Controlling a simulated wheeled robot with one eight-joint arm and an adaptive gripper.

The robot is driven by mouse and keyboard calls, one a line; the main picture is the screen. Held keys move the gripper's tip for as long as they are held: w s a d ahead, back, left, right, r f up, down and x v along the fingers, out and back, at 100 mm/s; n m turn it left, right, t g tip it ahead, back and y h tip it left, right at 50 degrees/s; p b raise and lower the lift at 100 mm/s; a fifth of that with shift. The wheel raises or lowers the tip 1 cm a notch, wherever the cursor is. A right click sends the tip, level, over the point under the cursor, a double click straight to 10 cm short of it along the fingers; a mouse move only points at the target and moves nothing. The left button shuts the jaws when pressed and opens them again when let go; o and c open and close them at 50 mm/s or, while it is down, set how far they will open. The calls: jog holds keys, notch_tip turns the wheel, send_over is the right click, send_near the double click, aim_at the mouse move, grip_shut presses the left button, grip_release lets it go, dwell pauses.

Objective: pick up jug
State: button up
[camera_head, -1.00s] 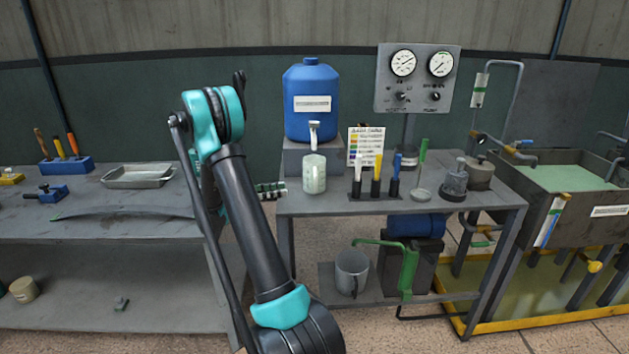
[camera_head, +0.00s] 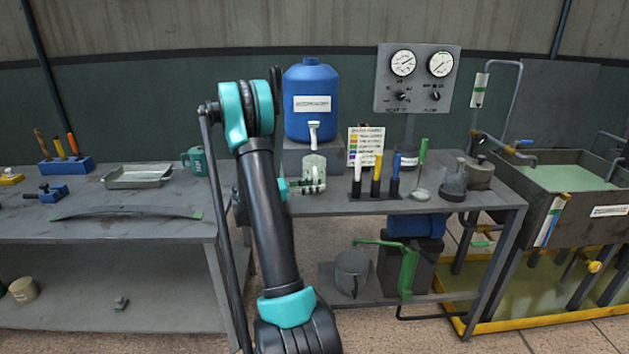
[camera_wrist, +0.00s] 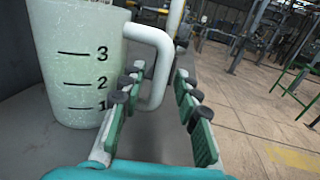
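The jug (camera_head: 314,163) is a pale, translucent graduated cup on the rack's top shelf, below the blue barrel's tap. In the wrist view the jug (camera_wrist: 80,60) stands upright at left, with black marks 1, 2 and 3 and a white handle (camera_wrist: 162,62) towards the right. My gripper (camera_wrist: 159,76) is open, its two dark-padded fingers on either side of the handle. I cannot tell whether either finger touches it. In the head view my gripper (camera_head: 306,187) is in front of the jug and partly hides it.
A blue barrel (camera_head: 311,85) stands behind the jug. Several coloured markers (camera_head: 376,178) stand close on its right. A grey metal pitcher (camera_head: 351,273) is on the lower shelf. A green container (camera_head: 197,160) and metal tray (camera_head: 140,176) sit on the left bench.

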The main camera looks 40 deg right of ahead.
jog(key=x, duration=0.4)
jog(key=shift+f, duration=0.1)
grip_shut()
